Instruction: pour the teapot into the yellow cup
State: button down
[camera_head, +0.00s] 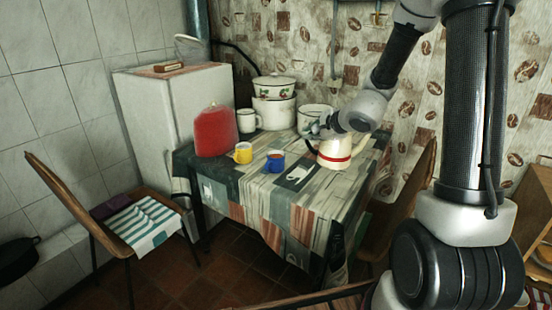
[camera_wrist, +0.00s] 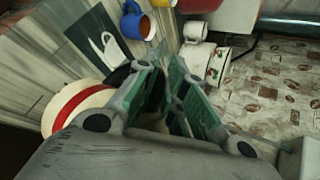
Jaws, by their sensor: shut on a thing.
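The teapot (camera_head: 333,161) is white with a red band and stands upright at the right part of the table. The wrist view shows it at the left (camera_wrist: 88,94), partly cut by my gripper. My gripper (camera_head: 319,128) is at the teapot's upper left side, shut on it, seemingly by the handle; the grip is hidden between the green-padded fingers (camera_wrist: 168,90). I cannot tell whether the teapot touches the cloth. The yellow cup (camera_head: 243,154) stands upright on the table, left of the teapot; in the wrist view it shows at the top edge (camera_wrist: 161,3).
A blue mug (camera_head: 274,163) with an orange inside stands between the yellow cup and the teapot. A red canister-like thing (camera_head: 215,132) is left of the cup. A white mug (camera_head: 247,119) and enamel pots (camera_head: 273,112) stand behind. The table's front cloth (camera_head: 262,196) is clear.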

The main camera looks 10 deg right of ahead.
aim_at(244, 154)
jog(key=j+u, duration=0.1)
jog(key=u, duration=1.05)
jog(key=i+j, duration=0.3)
jog(key=i+j+u, duration=0.15)
jog(key=i, duration=0.25)
jog(key=j, duration=0.1)
